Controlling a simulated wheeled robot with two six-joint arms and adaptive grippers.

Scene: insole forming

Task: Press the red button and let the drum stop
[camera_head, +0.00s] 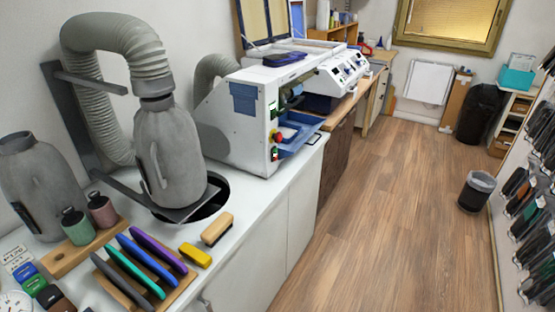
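The red button (277,136) sits on the narrow end face of the white machine (235,130), which stands on the white counter. A dark opening with a blue tray (300,133) lies just right of the buttons. I cannot clearly make out the drum or tell whether it turns. Neither of my grippers shows in this view.
Grey canisters (170,150) and a ribbed hose (115,40) stand at left on the counter (255,205). Coloured tools lie on a wooden rack (118,285), with a brush (217,228) nearby. The wooden floor (375,220) is clear; a bin (476,192) stands at right.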

